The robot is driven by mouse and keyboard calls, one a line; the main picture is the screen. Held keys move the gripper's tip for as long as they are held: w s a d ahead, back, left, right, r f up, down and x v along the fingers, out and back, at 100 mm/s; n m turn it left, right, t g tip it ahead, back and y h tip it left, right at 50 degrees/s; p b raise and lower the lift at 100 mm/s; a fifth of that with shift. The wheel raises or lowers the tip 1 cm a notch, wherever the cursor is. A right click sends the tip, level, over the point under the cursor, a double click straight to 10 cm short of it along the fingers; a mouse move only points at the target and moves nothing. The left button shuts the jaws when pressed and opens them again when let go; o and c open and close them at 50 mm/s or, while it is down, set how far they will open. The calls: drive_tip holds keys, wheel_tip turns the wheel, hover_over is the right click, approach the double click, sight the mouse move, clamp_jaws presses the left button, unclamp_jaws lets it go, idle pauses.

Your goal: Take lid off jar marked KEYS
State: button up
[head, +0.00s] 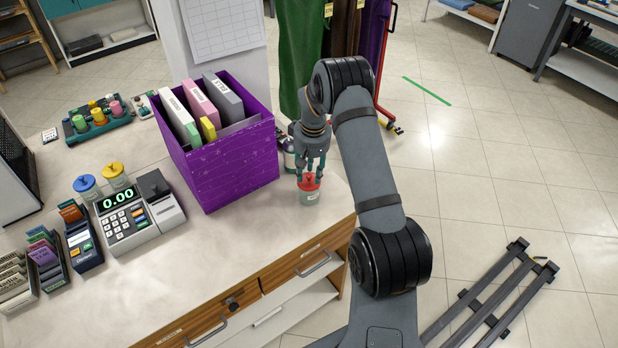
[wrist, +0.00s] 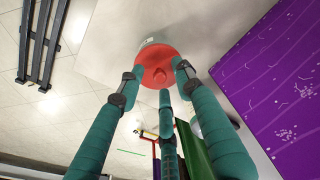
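A small pale grey jar (head: 311,197) with a red lid (head: 303,186) stands upright near the counter's right edge. Its label is too small to read, so I cannot tell whether it says KEYS. My gripper (head: 310,177) points down just above this lid. In the wrist view the red lid (wrist: 157,70) lies at the tips of my three spread fingers (wrist: 160,82), with no clear grip on it. A blue-lidded jar (head: 87,187) and a yellow-lidded jar (head: 115,175) stand behind the register, with no readable names.
A purple box (head: 235,163) with binders stands just left of my gripper. A bottle (head: 289,155) stands close behind the red-lidded jar. The cash register (head: 128,222) and card holders are further left. The counter's front middle (head: 200,270) is clear.

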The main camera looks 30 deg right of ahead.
drive_tip(key=shift+c, duration=1.4)
clamp_jaws()
